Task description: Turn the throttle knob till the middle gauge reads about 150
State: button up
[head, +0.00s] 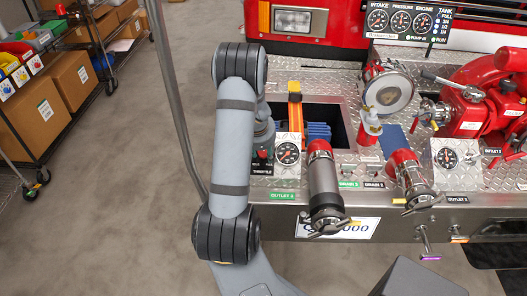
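The throttle knob (263,154) shows as a small red spot above the black THROTTLE label, at the left end of the diamond-plate deck. My gripper (262,146) is pointed down right over the knob, partly hidden behind my grey forearm. Its fingers are too small and dark to tell whether they are open or shut, or touch the knob. The middle gauge (401,20), labelled PRESSURE, sits between the INTAKE and ENGINE gauges on the black panel at the upper right. Its needle is too small to read.
An outlet gauge (287,154) and a large outlet pipe (322,180) stand just right of the knob. An open bin (318,112) with blue and orange items lies behind. Red pump parts (485,95) fill the right. A shelf of boxes (35,120) stands left, with clear floor between.

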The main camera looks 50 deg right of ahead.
jog(key=c, duration=0.8)
jog(key=shift+f+n+b, duration=0.15)
jog(key=shift+n+b, duration=0.15)
jog(key=shift+b, duration=0.35)
jog(key=o, duration=1.2)
jog(key=shift+c, duration=0.2)
jog(key=shift+r, duration=0.2)
jog(key=v, duration=1.2)
